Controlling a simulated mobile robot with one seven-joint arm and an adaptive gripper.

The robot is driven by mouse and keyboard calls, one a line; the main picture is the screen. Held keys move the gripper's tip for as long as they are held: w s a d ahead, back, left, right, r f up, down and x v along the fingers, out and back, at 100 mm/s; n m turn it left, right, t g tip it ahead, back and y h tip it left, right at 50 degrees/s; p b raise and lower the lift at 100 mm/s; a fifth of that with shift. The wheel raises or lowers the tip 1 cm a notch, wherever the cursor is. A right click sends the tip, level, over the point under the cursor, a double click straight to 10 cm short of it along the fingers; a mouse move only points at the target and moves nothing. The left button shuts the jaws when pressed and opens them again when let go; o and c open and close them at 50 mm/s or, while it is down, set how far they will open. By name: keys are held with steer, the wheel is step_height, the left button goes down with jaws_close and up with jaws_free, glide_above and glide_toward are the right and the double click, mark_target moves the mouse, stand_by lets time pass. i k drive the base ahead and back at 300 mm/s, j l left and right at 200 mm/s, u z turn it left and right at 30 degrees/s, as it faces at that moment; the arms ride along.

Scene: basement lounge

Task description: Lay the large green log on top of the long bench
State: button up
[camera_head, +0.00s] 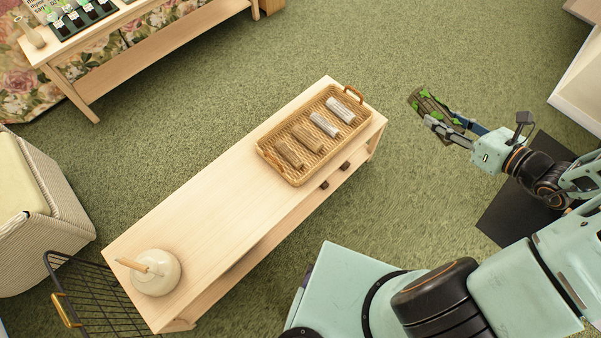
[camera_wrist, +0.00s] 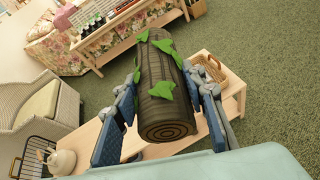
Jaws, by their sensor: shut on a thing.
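The large green log (camera_wrist: 152,108) is dark brown bark with bright green leaf patches and a ringed cut end. My gripper (camera_wrist: 162,75) is shut on it, with one finger on each side. In the head view the log (camera_head: 421,103) is held up at the right, over the carpet, and my gripper (camera_head: 437,118) partly covers it. A long pale wooden bench (camera_head: 205,215) stands in the middle, to the left of the log and apart from it. In the wrist view the bench (camera_wrist: 90,158) is partly hidden behind the log and fingers.
A wicker tray (camera_head: 266,155) with several small logs sits on the bench's far right end. A cream pot (camera_head: 160,282) stands at its near left end. The bench top between them is bare. A wire basket (camera_head: 85,290), wicker seat (camera_head: 50,225) and wooden table (camera_head: 165,42) stand around.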

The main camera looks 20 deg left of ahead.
mark_target(250, 202)
steer(key=k+j, duration=0.2)
steer(key=j, duration=0.15)
steer(key=k+j, duration=0.2)
steer(key=j, duration=0.15)
steer(key=k+j, duration=0.2)
steer(key=j, duration=0.15)
